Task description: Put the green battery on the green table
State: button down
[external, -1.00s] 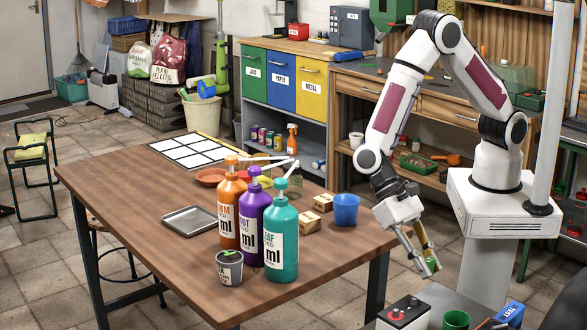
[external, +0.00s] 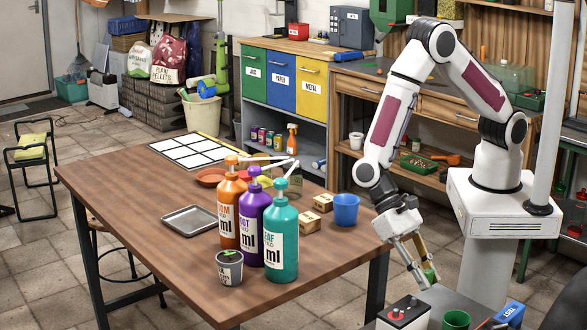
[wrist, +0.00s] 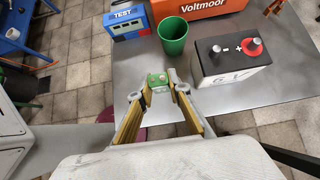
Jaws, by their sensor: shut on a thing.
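My gripper (external: 427,281) is shut on the green battery (wrist: 157,79), a small green block with pale round spots on top, held between the fingertips in the wrist view. In the external view only a bit of green shows at the fingers. The gripper points down at the back edge of a grey metal table (wrist: 205,115). I cannot tell whether the battery touches its top. No table with a plainly green top shows in either view.
On the grey table stand a green cup (wrist: 173,34), a black and white car battery (wrist: 232,58), a blue TEST box (wrist: 127,23) and an orange box (wrist: 188,7). Its near part is bare. A brown table (external: 140,205) with bottles and a blue cup (external: 345,209) stands left.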

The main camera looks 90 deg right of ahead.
jog(key=shift+f, duration=1.6)
jog(key=shift+f, duration=0.1)
jog(key=shift+f, duration=1.8)
jog(key=c, duration=1.9)
grip_release()
jog(key=shift+f, duration=0.15)
jog(key=shift+r, duration=0.2)
jog(key=shift+v, duration=3.75)
